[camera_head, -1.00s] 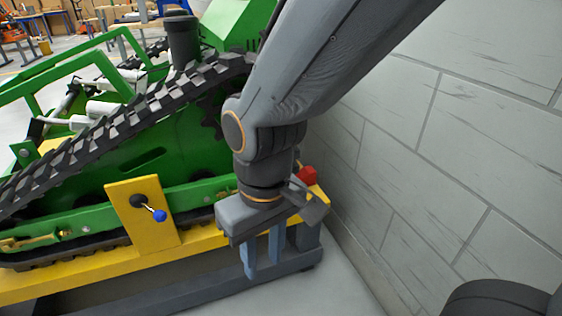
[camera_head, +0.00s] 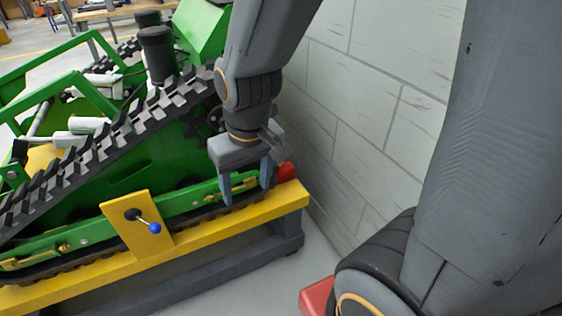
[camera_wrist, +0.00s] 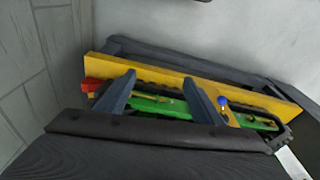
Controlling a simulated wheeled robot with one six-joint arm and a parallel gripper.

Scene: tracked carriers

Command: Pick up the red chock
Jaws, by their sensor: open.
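The red chock (camera_head: 286,172) sits at the right end of the yellow-topped stand (camera_head: 275,206), by the end of the black track. My gripper (camera_head: 246,194) is open and empty, with its two fingers pointing down over the stand's right part, just left of the chock. In the wrist view the red chock (camera_wrist: 95,85) shows at the left, beside and outside the left finger of my gripper (camera_wrist: 160,90). Part of the chock is hidden by that finger there.
A green tracked carrier (camera_head: 150,160) with a black track (camera_head: 110,140) stands on the stand. A lever with a blue knob (camera_head: 155,228) juts from its yellow plate. A pale block wall (camera_head: 335,110) rises close behind the chock. A red object (camera_head: 316,297) shows at the bottom.

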